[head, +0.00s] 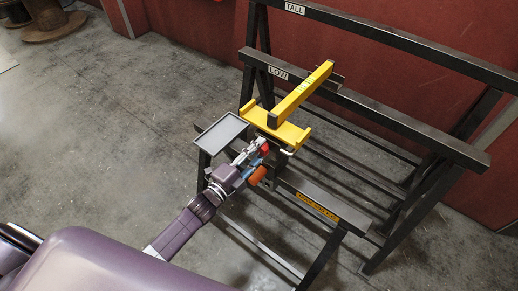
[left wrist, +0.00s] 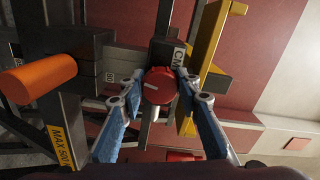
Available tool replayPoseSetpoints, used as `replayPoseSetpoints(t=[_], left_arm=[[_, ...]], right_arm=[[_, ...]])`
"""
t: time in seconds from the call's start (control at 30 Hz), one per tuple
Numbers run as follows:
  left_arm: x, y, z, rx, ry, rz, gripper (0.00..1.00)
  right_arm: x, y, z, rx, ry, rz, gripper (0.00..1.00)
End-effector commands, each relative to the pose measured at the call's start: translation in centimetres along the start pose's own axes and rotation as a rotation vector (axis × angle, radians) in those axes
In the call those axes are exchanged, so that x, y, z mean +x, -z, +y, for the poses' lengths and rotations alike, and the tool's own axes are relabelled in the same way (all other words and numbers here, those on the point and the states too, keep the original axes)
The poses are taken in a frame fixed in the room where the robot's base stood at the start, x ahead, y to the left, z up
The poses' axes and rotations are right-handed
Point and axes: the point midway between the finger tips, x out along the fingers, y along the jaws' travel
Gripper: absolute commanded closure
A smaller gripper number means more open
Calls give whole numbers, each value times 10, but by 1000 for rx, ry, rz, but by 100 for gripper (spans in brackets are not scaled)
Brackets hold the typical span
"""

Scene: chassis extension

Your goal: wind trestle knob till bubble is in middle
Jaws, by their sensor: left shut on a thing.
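The red knob (left wrist: 160,85) with a white mark line sits between the fingertips of my left gripper (left wrist: 163,92), which is shut on it. In the head view the knob (head: 265,149) is a small red spot at the end of my left gripper (head: 261,153). The black trestle (head: 400,122) stands at right, with a yellow bracket (head: 292,134) on its near end. A yellow bar (head: 303,93), perhaps the level, lies above the bracket and across the trestle. Its bubble is too small to make out. My right gripper is not in view.
An orange cylindrical handle (left wrist: 38,78) sticks out left of the knob; it also shows in the head view (head: 257,175). A grey flat panel (head: 221,132) is beside the bracket. A red wall (head: 190,22) stands behind.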

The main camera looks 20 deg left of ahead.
Motion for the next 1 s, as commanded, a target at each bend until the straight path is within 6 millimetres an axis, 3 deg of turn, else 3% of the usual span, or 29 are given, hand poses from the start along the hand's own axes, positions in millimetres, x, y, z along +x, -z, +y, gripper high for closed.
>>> replayPoseSetpoints(t=[0.6, 1.0], left_arm=[[0, 0, 2, -552, -1, -1, 93], [0, 0, 4, -743, -2, -2, 93]], right_arm=[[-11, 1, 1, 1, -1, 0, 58], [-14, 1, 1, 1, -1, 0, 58]])
